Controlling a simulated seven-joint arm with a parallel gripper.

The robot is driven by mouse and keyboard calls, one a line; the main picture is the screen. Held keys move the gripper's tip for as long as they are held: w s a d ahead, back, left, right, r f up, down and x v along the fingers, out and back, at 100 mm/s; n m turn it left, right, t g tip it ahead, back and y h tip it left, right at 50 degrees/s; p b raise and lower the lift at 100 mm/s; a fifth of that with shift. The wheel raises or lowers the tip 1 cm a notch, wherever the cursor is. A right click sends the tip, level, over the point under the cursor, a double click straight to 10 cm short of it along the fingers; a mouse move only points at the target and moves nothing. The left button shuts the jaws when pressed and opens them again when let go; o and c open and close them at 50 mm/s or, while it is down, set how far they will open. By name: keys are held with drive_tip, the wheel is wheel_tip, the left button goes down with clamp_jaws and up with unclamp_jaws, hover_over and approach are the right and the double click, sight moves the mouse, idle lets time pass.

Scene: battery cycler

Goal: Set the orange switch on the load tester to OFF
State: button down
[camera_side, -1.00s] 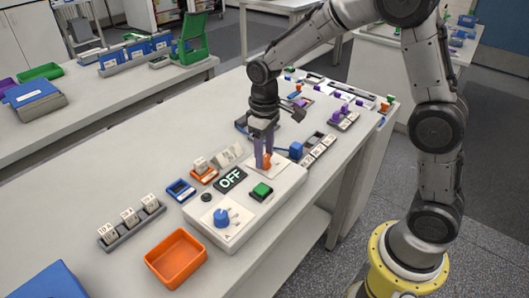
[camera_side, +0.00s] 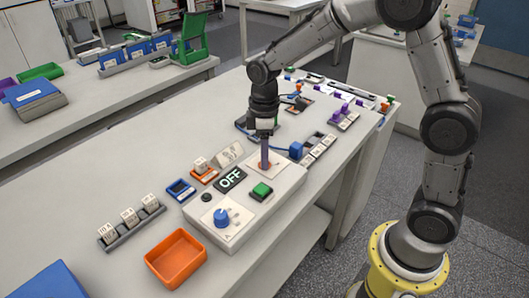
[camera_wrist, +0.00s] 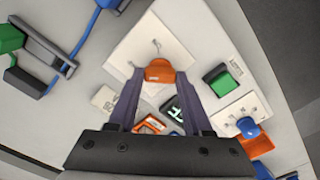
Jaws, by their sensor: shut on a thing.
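The load tester (camera_side: 225,235) is a pale box on the bench. Its orange switch (camera_wrist: 160,71) sits on a white plate with small markings, between my two purple fingers in the wrist view. My gripper (camera_wrist: 160,76) is shut on the orange switch. In the side view my gripper (camera_side: 265,165) points straight down at the plate and mostly hides the switch.
A green button (camera_side: 261,190) and a blue knob (camera_side: 221,216) are on the same tester. An orange bin (camera_side: 175,258) and a rack of labelled blocks (camera_side: 131,222) stand nearer. A blue block (camera_side: 296,150) is close to the right of my gripper.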

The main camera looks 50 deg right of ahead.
drive_tip(key=shift+r, duration=0.1)
idle(0.3)
drive_tip(key=shift+c, duration=1.6)
unclamp_jaws()
wheel_tip(320, 180, up, 14)
